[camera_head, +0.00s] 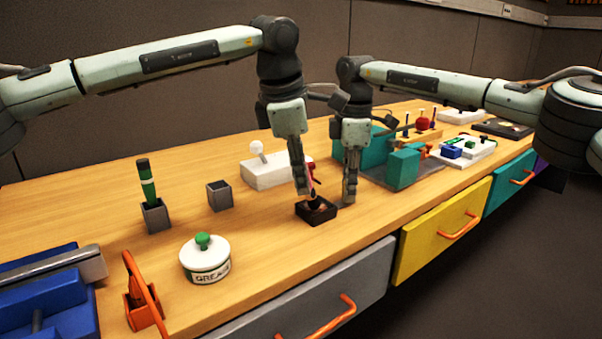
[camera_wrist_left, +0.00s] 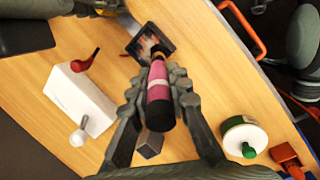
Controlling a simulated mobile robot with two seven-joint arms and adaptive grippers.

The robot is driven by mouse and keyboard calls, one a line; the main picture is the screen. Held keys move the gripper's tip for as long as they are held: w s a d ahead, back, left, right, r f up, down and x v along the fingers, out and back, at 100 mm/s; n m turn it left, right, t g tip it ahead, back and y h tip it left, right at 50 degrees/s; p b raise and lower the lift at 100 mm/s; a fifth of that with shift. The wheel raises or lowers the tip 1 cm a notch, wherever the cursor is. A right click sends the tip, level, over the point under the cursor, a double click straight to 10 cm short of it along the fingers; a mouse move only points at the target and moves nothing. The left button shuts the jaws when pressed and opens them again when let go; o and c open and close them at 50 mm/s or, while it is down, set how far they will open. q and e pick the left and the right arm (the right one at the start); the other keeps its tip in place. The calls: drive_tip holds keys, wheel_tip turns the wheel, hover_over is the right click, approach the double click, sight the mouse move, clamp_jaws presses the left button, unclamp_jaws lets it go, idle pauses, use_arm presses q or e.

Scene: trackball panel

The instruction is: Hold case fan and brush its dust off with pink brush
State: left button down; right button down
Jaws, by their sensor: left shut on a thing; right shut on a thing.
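The pink brush (camera_wrist_left: 158,92) has a pink handle with a white band and a black end. My left gripper (camera_head: 303,188) is shut on its handle, and it also shows around the brush in the left wrist view (camera_wrist_left: 158,105). The brush's dark tip points down at the case fan and overlaps it in view; I cannot tell whether they touch. The case fan (camera_head: 316,210) is a small dark square near the table's front edge, also seen in the left wrist view (camera_wrist_left: 140,42). My right gripper (camera_head: 347,197) is shut on the fan's right side; its fingertips partly hide each other.
A white box with a ball (camera_head: 277,172) stands behind the fan. A grey cup (camera_head: 220,196), a grease jar (camera_head: 205,260) and an orange tool (camera_head: 143,305) stand left. A teal vise-like block (camera_head: 403,168) stands right. Wood between the jar and fan is clear.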

use_arm(q)
drive_tip(key=shift+f, duration=0.2)
idle(0.3)
drive_tip(key=shift+d, duration=0.1)
drive_tip(key=shift+w+d, duration=0.3)
drive_tip(key=shift+d, duration=0.1)
drive_tip(key=shift+d, duration=0.1)
drive_tip(key=shift+w+d, duration=0.3)
drive_tip(key=shift+d, duration=0.1)
drive_tip(key=shift+w, duration=0.1)
drive_tip(key=shift+w+a, duration=0.3)
drive_tip(key=shift+w, duration=0.15)
